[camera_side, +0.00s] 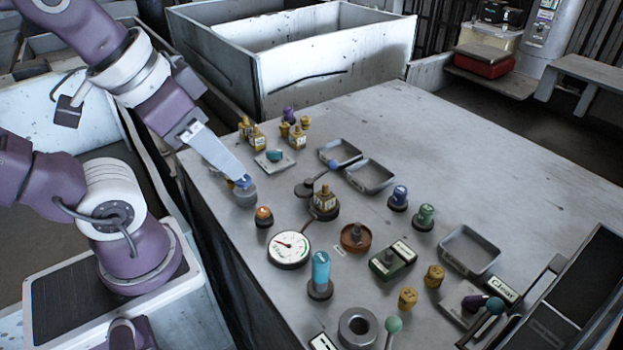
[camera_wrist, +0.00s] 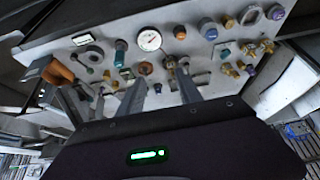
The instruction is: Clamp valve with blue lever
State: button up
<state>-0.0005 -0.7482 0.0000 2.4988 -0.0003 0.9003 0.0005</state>
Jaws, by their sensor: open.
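A dark round valve with a lever ending in a blue ball (camera_side: 318,177) sits near the middle of the bench in the side view. It stands beside a brass block fitting (camera_side: 325,203) on a dark base. My gripper (camera_side: 242,181) is left of the lever, over a grey round knob (camera_side: 245,196) with blue at its top. I cannot tell how high above it the fingertips are. In the wrist view my gripper (camera_wrist: 161,88) has its two fingers spread apart with no part held between them. The blue lever is hard to pick out in the wrist view.
A white gauge (camera_side: 289,249) and an orange knob (camera_side: 264,215) stand close in front of the gripper. Several brass fittings (camera_side: 258,139) stand behind it. Grey trays (camera_side: 371,177) lie right of the lever. The bench's back right is clear.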

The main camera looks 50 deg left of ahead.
jog(key=w+a+f+n+g+h, duration=0.1)
jog(key=w+a+f+g, duration=0.15)
jog(key=w, duration=0.75)
jog(key=w+a+f+n+g, duration=0.1)
jog(key=w+a, duration=0.2)
jog(key=w, duration=0.7)
jog(key=shift+g+h, duration=0.6)
jog(key=shift+g, duration=0.25)
jog(key=w+a+f, duration=0.1)
jog(key=w+f, duration=0.1)
jog(key=f, duration=0.2)
jog(key=w+a+f, duration=0.1)
jog(key=w+f, duration=0.1)
jog(key=f, duration=0.3)
jog(key=w+a+f, duration=0.1)
jog(key=w+f, duration=0.2)
jog(key=f, duration=0.1)
jog(key=shift+a+f, duration=0.4)
jog(key=shift+f, duration=0.45)
grip_shut()
